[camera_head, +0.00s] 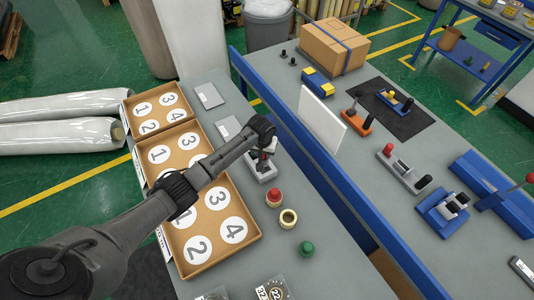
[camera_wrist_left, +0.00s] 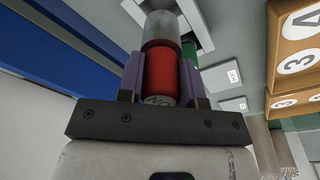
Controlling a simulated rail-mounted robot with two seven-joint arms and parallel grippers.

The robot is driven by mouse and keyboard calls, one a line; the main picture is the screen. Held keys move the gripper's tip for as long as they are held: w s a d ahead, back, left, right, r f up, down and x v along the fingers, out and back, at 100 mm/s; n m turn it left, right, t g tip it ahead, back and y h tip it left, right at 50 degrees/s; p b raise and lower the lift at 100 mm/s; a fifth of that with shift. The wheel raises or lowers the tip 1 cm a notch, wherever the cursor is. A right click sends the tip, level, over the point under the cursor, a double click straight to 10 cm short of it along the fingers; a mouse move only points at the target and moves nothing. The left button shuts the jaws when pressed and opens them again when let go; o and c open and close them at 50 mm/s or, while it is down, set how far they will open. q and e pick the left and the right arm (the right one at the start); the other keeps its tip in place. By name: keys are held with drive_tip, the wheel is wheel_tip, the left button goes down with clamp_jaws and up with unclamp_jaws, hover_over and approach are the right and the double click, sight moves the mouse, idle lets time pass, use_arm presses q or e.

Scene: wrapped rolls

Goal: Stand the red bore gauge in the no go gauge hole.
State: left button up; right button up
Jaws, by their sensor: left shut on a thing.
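The red bore gauge (camera_wrist_left: 160,72) is clamped between the two fingers of my left gripper (camera_wrist_left: 161,82), its red handle with end lettering facing the wrist camera and its grey metal plug pointing away. In the head view my left gripper (camera_head: 264,158) is over a light grey gauge block (camera_head: 265,174), which also shows in the wrist view (camera_wrist_left: 203,33). A green part (camera_wrist_left: 189,50) is partly hidden behind the right finger. The plug's tip overlaps the block in the wrist view; I cannot tell whether it is inside a hole. The no go hole is hidden. My right gripper is out of view.
Numbered trays (camera_head: 214,226) lie to the left. A blue rail (camera_head: 335,180) and a white panel (camera_head: 320,123) are to the right.

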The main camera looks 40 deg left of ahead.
sight(264, 159)
use_arm(q)
drive_tip(key=shift+w+a+r+m, duration=0.15)
drive_tip(key=shift+w+m, duration=0.15)
drive_tip(key=shift+m, duration=0.7)
wheel_tip(264, 159, down, 5)
drive_tip(key=b, duration=0.6)
drive_tip(key=shift+f, duration=0.35)
drive_tip(key=shift+f+b, duration=0.4)
drive_tip(key=shift+f, duration=0.9)
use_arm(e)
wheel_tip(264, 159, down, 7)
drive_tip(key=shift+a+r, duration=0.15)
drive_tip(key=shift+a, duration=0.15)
use_arm(q)
drive_tip(key=shift+f, duration=0.1)
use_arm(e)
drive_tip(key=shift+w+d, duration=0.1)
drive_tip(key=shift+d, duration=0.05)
use_arm(q)
drive_tip(key=shift+f, duration=0.25)
drive_tip(key=o, duration=1.1)
